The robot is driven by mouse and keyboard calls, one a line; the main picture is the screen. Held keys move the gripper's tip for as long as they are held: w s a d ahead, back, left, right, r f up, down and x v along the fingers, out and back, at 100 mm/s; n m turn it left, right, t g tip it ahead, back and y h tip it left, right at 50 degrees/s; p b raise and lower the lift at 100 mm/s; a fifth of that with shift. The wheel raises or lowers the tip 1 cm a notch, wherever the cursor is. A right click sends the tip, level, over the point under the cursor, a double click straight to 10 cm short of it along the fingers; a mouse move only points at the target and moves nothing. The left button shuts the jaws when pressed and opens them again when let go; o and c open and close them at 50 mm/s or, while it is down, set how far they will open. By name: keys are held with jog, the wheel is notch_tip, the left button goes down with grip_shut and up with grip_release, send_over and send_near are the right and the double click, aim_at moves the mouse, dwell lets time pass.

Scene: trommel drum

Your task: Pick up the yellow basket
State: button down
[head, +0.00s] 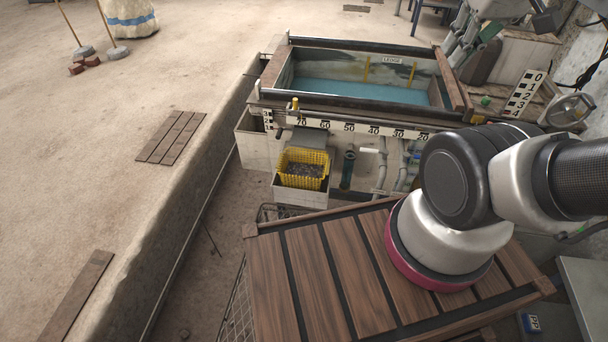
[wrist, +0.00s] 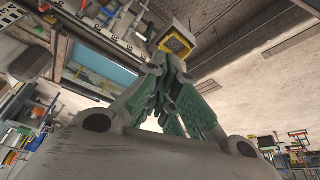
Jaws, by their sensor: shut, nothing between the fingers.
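The yellow basket (head: 303,169) sits upright on a pale box-like stand in the middle of the head view, below the scale marked 70 to 20. It holds dark, gravel-like material. In the wrist view the basket (wrist: 178,42) shows near the top, just beyond the fingertips, and its lower part is partly hidden by them. My gripper (wrist: 166,62) is shut and empty, with its green-padded fingers together. It appears apart from the basket, though the distance is hard to judge.
A tank of blue water (head: 360,91) lies behind the basket. A slatted wooden platform (head: 330,275) fills the foreground. A stone ledge (head: 190,230) runs along the left, with open sandy floor beyond.

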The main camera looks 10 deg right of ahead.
jog(key=shift+a, duration=0.25)
